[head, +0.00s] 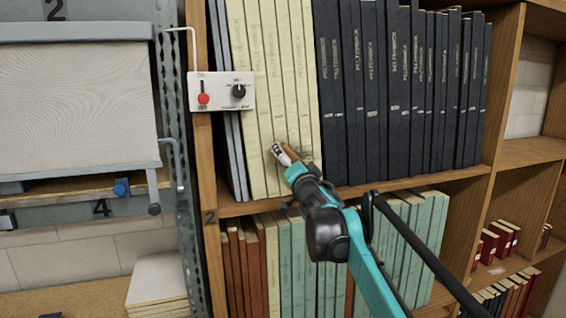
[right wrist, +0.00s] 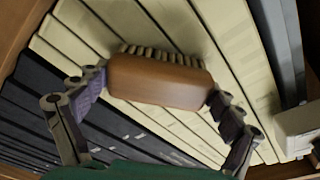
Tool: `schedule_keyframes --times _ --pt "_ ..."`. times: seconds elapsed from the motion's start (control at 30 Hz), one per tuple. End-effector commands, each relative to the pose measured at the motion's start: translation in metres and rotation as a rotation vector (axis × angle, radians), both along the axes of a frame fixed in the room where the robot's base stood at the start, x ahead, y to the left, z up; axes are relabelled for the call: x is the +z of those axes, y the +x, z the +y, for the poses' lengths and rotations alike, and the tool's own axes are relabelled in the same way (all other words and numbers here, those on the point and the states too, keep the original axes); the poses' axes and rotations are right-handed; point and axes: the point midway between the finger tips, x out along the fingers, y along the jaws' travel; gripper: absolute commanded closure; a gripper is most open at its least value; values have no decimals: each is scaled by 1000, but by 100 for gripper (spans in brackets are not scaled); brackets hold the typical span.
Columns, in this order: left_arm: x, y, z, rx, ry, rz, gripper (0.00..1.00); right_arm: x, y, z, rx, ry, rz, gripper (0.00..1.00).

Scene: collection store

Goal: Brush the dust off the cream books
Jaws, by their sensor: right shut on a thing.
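The cream books (head: 267,70) stand upright in a row on the upper shelf in the head view, between grey volumes and dark blue ones. Their spines also fill the middle of the right wrist view (right wrist: 200,35). My right gripper (head: 284,152) is in front of the lower part of the cream spines. It is shut on a wooden brush (right wrist: 160,82), with one finger at each end of the brown back. The pale bristles face the spines; I cannot tell whether they touch. Dust is not clearly visible. My left gripper is not in view.
Dark blue books (head: 370,90) stand right of the cream ones. A control box (head: 221,91) with a red switch and black knob is on the left upright (head: 203,150).

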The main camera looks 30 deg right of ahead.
Motion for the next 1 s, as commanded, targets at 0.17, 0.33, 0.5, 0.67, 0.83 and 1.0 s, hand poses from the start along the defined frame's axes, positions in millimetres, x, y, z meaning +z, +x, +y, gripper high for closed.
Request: schedule_keyframes --times 0.17,0.33,0.5,0.67,0.83,1.0 --pt "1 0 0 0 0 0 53 0 -2 -9 -1 0 1 31" --pt "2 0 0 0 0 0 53 0 -3 -17 -2 -1 0 31" --pt "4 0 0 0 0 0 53 0 -6 -33 -2 0 1 31" --pt "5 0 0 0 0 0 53 0 -8 -42 -1 1 0 31" --pt "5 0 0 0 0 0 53 0 -9 -48 -1 0 2 31" --pt "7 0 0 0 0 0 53 0 -14 -62 -2 0 1 31"
